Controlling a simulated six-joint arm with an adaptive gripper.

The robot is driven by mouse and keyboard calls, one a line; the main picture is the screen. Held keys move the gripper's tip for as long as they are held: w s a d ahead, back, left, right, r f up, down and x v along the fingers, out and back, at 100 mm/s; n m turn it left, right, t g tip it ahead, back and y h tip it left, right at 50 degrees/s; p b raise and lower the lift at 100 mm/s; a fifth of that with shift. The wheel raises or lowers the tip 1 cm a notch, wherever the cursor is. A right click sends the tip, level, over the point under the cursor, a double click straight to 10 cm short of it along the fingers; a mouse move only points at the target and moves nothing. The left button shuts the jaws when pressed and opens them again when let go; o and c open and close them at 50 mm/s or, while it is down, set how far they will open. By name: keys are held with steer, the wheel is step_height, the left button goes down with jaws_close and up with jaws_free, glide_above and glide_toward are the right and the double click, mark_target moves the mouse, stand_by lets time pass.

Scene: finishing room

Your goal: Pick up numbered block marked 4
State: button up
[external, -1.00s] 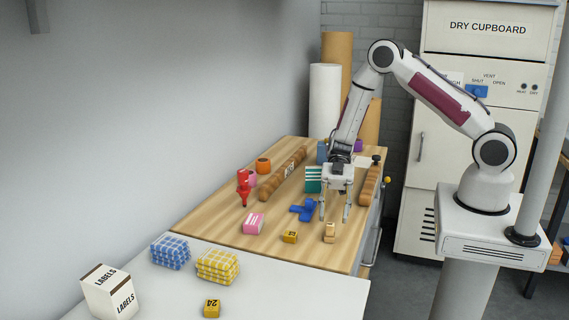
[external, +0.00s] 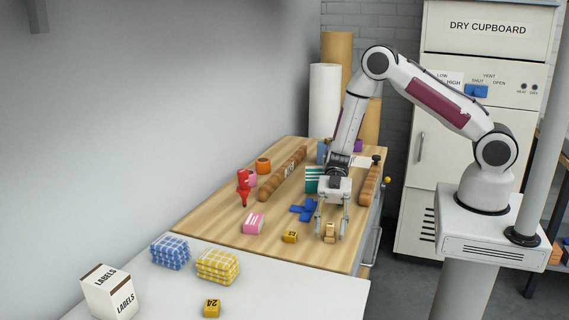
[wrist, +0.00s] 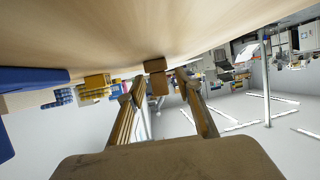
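A small light wooden block (external: 330,230) stands on the wooden worktop near its right front corner. Its marking is too small to read. My gripper (external: 330,235) is low over it, pointing down, with one finger on each side. The fingers are open and gaps show beside the block. In the wrist view, where the worktop appears at the top, the brown block (wrist: 158,83) lies between the open fingertips (wrist: 157,78). A yellow block (external: 290,237) with an unclear dark mark lies just left of my gripper.
Left of my gripper are a blue cross-shaped piece (external: 304,210), a pink block (external: 253,223) and a red bottle (external: 243,187). A long brown roll (external: 282,174) lies behind. The white front table holds folded cloths (external: 217,266), a labels box (external: 109,293) and a yellow block marked 24 (external: 211,308).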

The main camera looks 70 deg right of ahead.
mark_target(331, 224)
stand_by(0.5)
steer(key=c, duration=0.8)
steer(key=shift+r, duration=0.1)
steer(key=shift+r, duration=4.9)
